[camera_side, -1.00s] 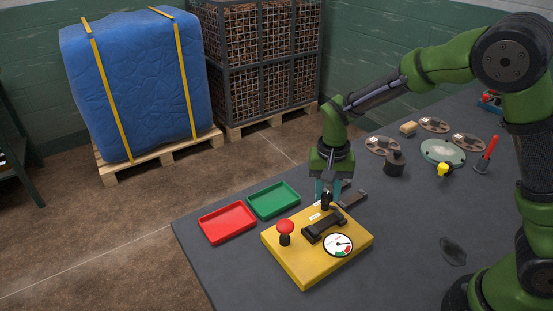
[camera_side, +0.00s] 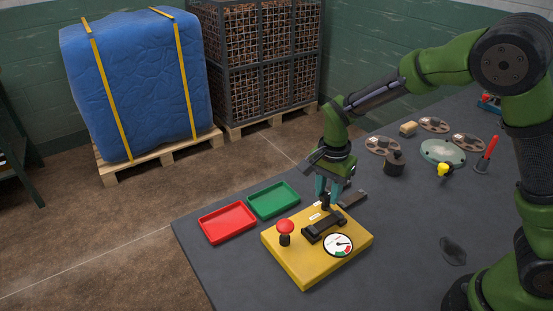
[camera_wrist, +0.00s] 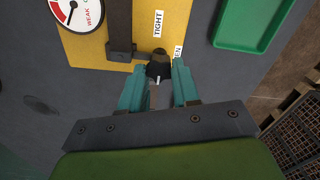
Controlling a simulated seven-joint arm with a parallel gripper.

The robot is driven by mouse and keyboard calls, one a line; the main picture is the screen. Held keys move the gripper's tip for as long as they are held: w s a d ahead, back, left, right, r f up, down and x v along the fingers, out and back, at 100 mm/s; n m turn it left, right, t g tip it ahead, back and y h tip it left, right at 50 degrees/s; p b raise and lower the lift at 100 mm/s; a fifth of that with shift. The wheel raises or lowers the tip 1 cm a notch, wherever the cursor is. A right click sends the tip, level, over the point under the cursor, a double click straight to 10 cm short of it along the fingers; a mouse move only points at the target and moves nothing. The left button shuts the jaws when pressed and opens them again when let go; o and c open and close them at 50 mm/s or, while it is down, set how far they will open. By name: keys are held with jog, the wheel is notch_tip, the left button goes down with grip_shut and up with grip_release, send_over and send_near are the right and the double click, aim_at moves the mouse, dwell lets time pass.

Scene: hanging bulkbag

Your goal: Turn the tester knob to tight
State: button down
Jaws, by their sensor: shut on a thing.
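The yellow tester (camera_side: 294,266) sits on the grey table, with a red mushroom button, a black clamp bar and a round gauge (camera_side: 338,244) on top. The tester knob (camera_side: 326,204) is small and black, near its back edge. My gripper (camera_side: 329,194) comes down from above, its teal fingers shut on the knob. In the wrist view, the knob (camera_wrist: 157,67) sits between the fingertips, close to a white "TIGHT" label (camera_wrist: 158,24). A second label (camera_wrist: 178,51), showing only "EN", is partly hidden by a finger. I cannot tell exactly where the knob points.
A red tray (camera_side: 227,223) and a green tray (camera_side: 274,201) lie left of and behind the tester. Discs, a black knob-like part (camera_side: 394,163) and a red-handled tool (camera_side: 487,154) stand to the right. The table's front right is mostly clear.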

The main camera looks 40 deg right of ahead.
aim_at(327, 193)
dwell(0.4)
jog(key=c, duration=0.8)
grip_release()
jog(key=shift+r, duration=0.15)
notch_tip(327, 193, up, 17)
jog(key=shift+f, duration=0.15)
jog(key=s+d+n+t, duration=0.1)
jog(key=s+n+t, duration=0.1)
jog(key=s, duration=0.3)
jog(key=s+d+r+n+t+y, duration=0.1)
jog(key=s+n+t, duration=0.1)
jog(key=s+n, duration=0.3)
jog(key=s+d+n+t+y, duration=0.1)
jog(key=s+n+t, duration=0.2)
jog(key=s, duration=0.3)
jog(key=shift+d+r+n, duration=0.2)
jog(key=shift+r+n, duration=0.05)
jog(key=shift+n, duration=0.05)
